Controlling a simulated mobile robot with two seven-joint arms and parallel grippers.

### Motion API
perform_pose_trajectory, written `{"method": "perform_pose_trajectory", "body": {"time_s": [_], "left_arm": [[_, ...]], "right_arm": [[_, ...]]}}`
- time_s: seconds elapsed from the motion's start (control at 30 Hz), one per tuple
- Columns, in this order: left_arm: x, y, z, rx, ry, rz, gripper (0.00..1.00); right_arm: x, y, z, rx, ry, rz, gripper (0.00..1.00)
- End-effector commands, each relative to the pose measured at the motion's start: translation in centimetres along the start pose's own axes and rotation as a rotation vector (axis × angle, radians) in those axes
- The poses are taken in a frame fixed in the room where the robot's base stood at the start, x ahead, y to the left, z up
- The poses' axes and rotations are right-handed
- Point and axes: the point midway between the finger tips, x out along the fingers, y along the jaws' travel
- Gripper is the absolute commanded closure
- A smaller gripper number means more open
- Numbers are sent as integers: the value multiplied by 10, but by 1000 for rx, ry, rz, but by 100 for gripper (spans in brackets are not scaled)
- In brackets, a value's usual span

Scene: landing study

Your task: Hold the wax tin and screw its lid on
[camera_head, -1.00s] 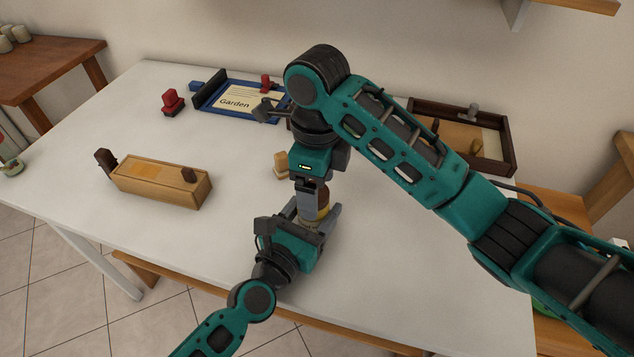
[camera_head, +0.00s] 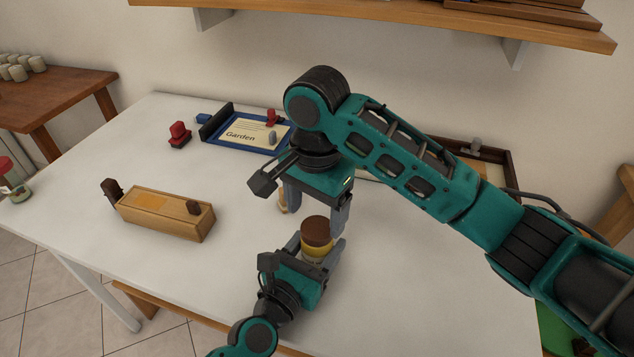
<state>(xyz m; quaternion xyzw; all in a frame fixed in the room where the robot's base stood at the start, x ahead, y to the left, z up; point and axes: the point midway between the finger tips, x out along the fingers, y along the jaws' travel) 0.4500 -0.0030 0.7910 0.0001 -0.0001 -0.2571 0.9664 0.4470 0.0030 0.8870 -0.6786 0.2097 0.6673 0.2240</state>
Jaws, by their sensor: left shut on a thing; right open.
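The wax tin (camera_head: 314,252) stands near the table's front edge, with a yellow band showing below its top. Its brown lid (camera_head: 317,229) sits on top of it and looks level; how tightly it is screwed on cannot be told. My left gripper (camera_head: 311,254) is shut on the tin's lower body from the front, hiding part of it. My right gripper (camera_head: 316,219) is open above the tin, pointing down, with its fingers spread on either side of the lid and apart from it.
A wooden box (camera_head: 165,213) lies at left on the white table (camera_head: 110,262). Behind are a red stamp (camera_head: 179,134), a blue-framed tray (camera_head: 240,132) with a "Garden" card, and a dark wooden tray (camera_head: 510,165). A wall shelf (camera_head: 420,18) hangs above. The table's left front is clear.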

Motion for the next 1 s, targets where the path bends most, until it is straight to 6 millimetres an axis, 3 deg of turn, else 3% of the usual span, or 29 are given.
{"method": "perform_pose_trajectory", "body": {"time_s": [1.0], "left_arm": [[0,0,-1,-1,1,-1,100]], "right_arm": [[-34,-3,0,-2100,0,4,22]]}}
